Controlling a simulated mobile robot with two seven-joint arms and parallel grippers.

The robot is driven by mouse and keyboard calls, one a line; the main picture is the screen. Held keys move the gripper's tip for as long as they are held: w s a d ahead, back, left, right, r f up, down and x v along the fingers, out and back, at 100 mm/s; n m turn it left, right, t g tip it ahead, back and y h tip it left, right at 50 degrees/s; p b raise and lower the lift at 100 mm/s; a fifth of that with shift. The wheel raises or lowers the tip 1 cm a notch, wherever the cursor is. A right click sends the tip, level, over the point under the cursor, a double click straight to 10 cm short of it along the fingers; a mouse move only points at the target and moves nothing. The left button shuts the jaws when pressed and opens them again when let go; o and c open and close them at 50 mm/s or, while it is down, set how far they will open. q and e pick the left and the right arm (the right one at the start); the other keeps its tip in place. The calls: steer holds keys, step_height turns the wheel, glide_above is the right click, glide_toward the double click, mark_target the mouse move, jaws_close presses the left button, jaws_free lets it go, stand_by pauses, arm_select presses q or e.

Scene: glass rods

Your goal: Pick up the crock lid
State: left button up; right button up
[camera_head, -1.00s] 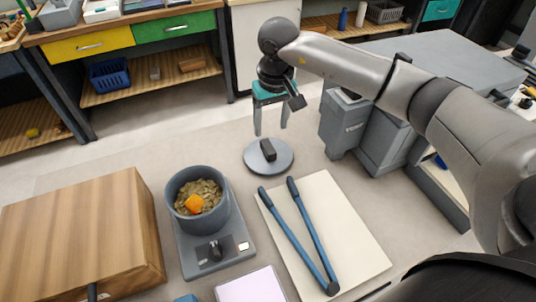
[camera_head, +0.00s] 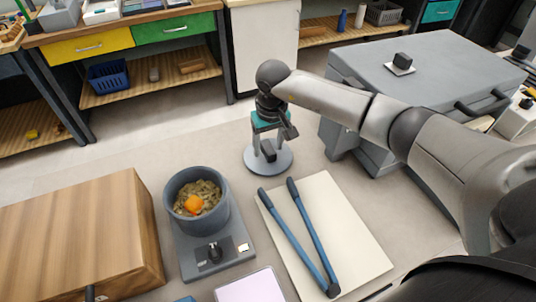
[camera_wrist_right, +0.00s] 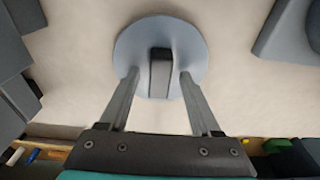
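The crock lid (camera_head: 282,167) is a round grey disc with a dark block handle, lying flat on the light surface beyond the tongs. It also shows in the right wrist view (camera_wrist_right: 135,46). My right gripper (camera_head: 266,154) is low over the lid, with its fingers on either side of the handle. In the right wrist view the gripper (camera_wrist_right: 160,72) is open, with a gap between each finger and the handle. The crock (camera_head: 203,220), a grey pot holding greenish-brown bits and an orange piece, stands on a grey base. My left gripper is not in view.
Blue tongs (camera_head: 300,235) lie on a cream board (camera_head: 345,235) right of the crock. A wooden box (camera_head: 75,235) stands at the left. A large grey case (camera_head: 430,70) stands right of the lid. The surface left of the lid is clear.

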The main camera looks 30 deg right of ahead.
jaws_close()
stand_by(0.7)
